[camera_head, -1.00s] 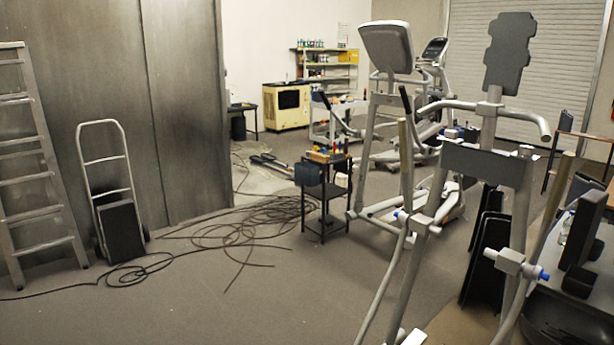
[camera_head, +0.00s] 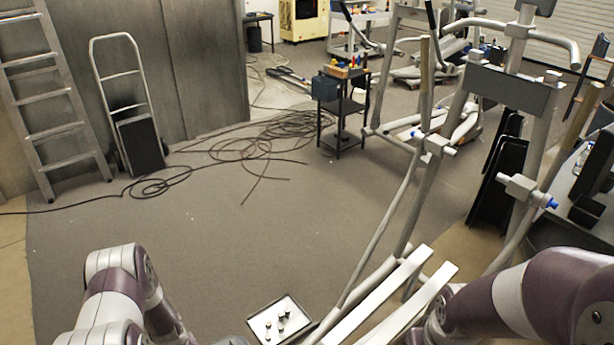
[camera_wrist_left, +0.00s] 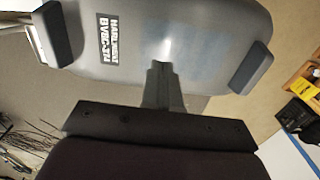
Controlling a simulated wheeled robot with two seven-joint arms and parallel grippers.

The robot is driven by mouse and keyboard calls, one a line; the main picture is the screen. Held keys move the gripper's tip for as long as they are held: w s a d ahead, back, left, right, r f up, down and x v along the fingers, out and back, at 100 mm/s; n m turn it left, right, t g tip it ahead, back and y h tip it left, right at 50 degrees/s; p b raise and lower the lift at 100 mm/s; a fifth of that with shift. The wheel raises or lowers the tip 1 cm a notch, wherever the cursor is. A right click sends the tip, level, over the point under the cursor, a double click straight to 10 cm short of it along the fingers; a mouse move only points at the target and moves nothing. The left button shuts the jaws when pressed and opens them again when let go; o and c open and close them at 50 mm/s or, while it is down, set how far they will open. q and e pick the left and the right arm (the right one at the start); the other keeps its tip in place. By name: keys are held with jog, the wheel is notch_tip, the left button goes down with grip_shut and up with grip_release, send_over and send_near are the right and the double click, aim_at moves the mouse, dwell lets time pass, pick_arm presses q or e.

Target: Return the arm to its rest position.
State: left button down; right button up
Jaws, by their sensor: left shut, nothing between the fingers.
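My left arm (camera_head: 125,290) shows at the lower left of the head view, with its bent white and purple links over the floor. Its gripper is outside that view. In the left wrist view my left gripper (camera_wrist_left: 162,68) has its dark fingers together and is shut with nothing between them. My right arm (camera_head: 520,300) reaches in from the right edge of the head view, in front of the elliptical trainer (camera_head: 430,160). Its gripper is not visible.
A tray with small parts (camera_head: 280,322) lies on the floor between my arms. Loose black cables (camera_head: 250,145), a hand truck (camera_head: 125,100) and a ladder (camera_head: 45,90) are at the left and back. A tool cart (camera_head: 342,115) stands mid-back. The floor left of centre is clear.

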pick_arm(q)
jog(key=shift+r+p, duration=0.35)
jog(key=shift+r, duration=0.6)
